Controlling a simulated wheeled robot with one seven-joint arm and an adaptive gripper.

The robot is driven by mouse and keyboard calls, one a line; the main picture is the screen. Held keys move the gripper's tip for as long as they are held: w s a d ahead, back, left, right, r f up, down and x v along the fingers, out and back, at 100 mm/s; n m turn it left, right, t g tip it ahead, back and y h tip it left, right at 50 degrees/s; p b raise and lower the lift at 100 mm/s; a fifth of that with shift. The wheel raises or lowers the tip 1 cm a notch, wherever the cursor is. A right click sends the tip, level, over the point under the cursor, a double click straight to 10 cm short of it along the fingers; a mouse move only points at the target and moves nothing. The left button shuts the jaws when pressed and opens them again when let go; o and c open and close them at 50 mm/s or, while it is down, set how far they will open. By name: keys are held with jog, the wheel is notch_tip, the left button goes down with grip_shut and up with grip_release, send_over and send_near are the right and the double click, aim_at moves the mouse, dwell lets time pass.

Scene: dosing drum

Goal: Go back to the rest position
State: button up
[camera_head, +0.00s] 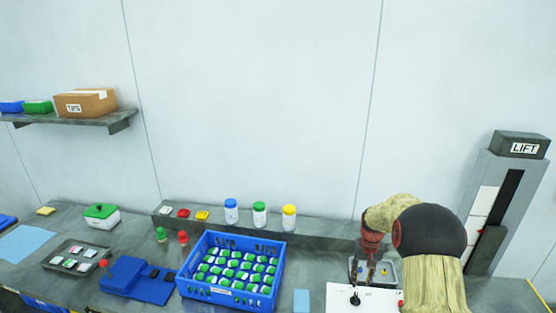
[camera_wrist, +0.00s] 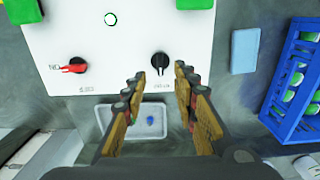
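My arm reaches down at the right in the head view, with my gripper (camera_head: 367,270) above the white control panel (camera_head: 375,303). In the wrist view my gripper (camera_wrist: 159,72) is open, with a clear gap between its two fingers. A black knob (camera_wrist: 160,60) on the white panel (camera_wrist: 110,45) shows just beyond and between the fingertips. I cannot tell whether a finger touches it. Nothing is held. A red-handled switch (camera_wrist: 74,67) is on the panel's left.
A grey tray (camera_wrist: 152,106) with a small blue item lies below the fingers. A blue crate (camera_head: 226,293) of green-capped bottles stands beside the panel, with a light blue pad (camera_head: 301,301) between. A lift column (camera_head: 495,205) stands at the right. Bottles line the back ledge (camera_head: 325,227).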

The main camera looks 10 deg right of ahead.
jog(key=s+a+r+n+t+b, duration=0.1)
jog(key=s+a+r+b, duration=0.3)
jog(key=s, duration=0.8)
jog(key=s+a+r+n+t+b, duration=0.1)
jog(key=s+a+r+t+b, duration=0.2)
jog(key=s+a+r+b, duration=0.2)
jog(key=s+a+r+n+t+b, duration=0.1)
jog(key=s+a+r+b, duration=0.4)
jog(key=s, duration=1.5)
jog(key=a+r, duration=0.1)
jog(key=a, duration=0.4)
jog(key=shift+r+t, duration=0.2)
jog(key=shift+t, duration=0.2)
jog(key=shift+d, duration=0.1)
